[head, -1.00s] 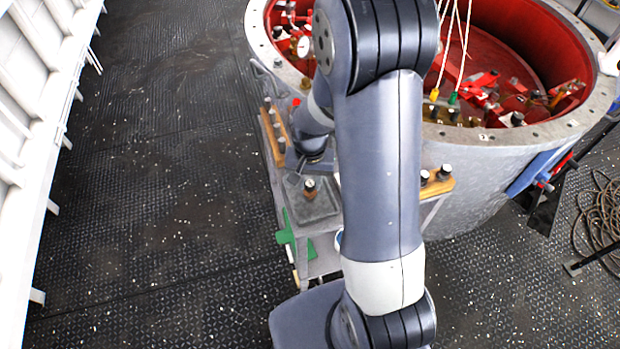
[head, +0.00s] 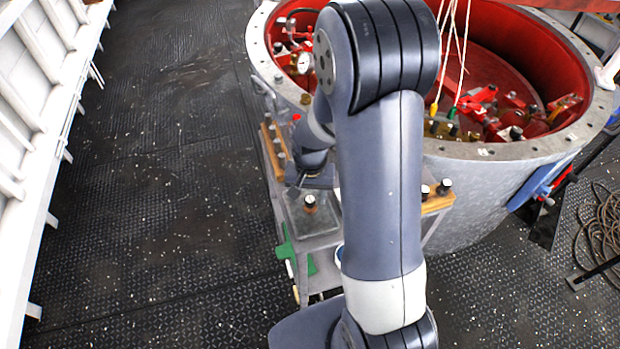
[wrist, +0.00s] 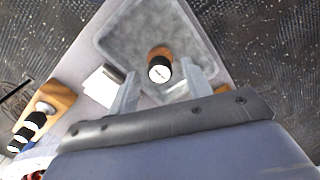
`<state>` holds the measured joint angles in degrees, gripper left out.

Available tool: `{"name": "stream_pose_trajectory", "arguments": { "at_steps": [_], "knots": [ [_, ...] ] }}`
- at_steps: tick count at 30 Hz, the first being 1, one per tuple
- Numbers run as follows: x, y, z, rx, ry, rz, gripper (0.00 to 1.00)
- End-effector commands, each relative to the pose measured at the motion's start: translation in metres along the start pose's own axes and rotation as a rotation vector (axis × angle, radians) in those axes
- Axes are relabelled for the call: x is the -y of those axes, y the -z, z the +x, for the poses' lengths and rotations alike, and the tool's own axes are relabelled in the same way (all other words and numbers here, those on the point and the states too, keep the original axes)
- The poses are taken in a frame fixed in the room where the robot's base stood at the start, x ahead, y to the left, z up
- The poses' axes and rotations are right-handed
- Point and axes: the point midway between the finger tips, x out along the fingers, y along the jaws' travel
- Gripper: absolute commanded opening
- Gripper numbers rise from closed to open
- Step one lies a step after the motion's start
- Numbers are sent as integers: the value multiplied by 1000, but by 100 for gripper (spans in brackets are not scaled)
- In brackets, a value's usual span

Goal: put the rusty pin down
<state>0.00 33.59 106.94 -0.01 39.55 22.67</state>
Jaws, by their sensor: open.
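The rusty pin (head: 310,203) stands upright in the shallow grey tray (head: 325,225) on the cart, in the head view. It has a rusty brown body, a black collar and a pale cap. In the wrist view the pin (wrist: 159,62) is seen from above inside the tray (wrist: 198,30). My gripper (wrist: 158,80) is open, with one finger on each side of the pin's near side in that picture. I see a gap between the pin and each finger. In the head view my arm hides part of the tray.
A wooden rack (head: 268,142) with several pins is left of the tray, and another wooden block (head: 438,203) with pins is right of it. A large round tub (head: 480,185) with a red inside stands behind. The dark deck at left is clear.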

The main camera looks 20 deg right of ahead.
Motion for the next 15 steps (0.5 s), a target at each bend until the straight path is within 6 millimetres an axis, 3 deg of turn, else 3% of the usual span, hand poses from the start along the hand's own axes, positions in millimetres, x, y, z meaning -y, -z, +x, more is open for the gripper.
{"name": "stream_pose_trajectory", "arguments": {
  "at_steps": [15],
  "knots": [
    [0, 1, -95, -6, 2, 0, 47]
  ]
}}
